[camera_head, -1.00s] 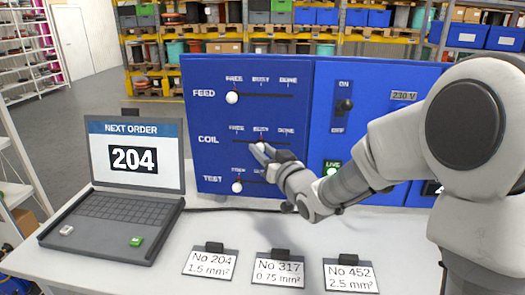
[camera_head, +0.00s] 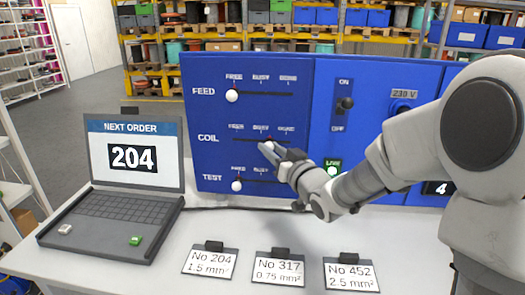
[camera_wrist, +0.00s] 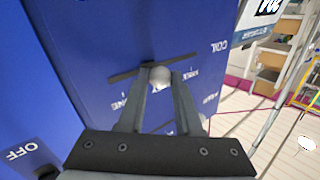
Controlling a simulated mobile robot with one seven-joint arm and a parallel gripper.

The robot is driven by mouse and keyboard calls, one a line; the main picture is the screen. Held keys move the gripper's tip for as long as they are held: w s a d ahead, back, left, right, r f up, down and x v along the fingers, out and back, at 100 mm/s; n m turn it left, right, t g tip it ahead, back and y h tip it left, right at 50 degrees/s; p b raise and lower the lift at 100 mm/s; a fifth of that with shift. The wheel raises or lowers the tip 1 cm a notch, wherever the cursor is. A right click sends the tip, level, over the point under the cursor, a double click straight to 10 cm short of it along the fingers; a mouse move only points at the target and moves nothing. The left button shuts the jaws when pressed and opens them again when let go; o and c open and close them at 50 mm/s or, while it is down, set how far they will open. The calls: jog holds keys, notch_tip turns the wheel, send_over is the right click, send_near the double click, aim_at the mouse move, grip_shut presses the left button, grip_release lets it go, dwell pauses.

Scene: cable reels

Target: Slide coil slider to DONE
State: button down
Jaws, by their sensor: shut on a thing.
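The blue panel (camera_head: 215,120) has a COIL slider with a white round knob (camera_head: 265,146) on a dark horizontal slot marked FREE, BUSY and DONE from left to right. In the wrist view the knob (camera_wrist: 160,75) sits between both fingertips of my gripper (camera_wrist: 160,84), in front of the slot. My fingers partly hide the slot and labels.
The FEED knob (camera_head: 232,96) above and TEST knob (camera_head: 237,185) below both stand at FREE. An ON/OFF switch (camera_head: 345,104) is to the right. A laptop (camera_head: 110,215) reading 204 and several cards lie on the white table (camera_head: 200,285).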

jog(key=d, duration=0.4)
jog(key=shift+d, duration=0.3)
jog(key=c, duration=0.9)
grip_release()
jog(key=shift+d, duration=0.15)
jog(key=shift+o, duration=0.2)
jog(key=shift+s, duration=0.1)
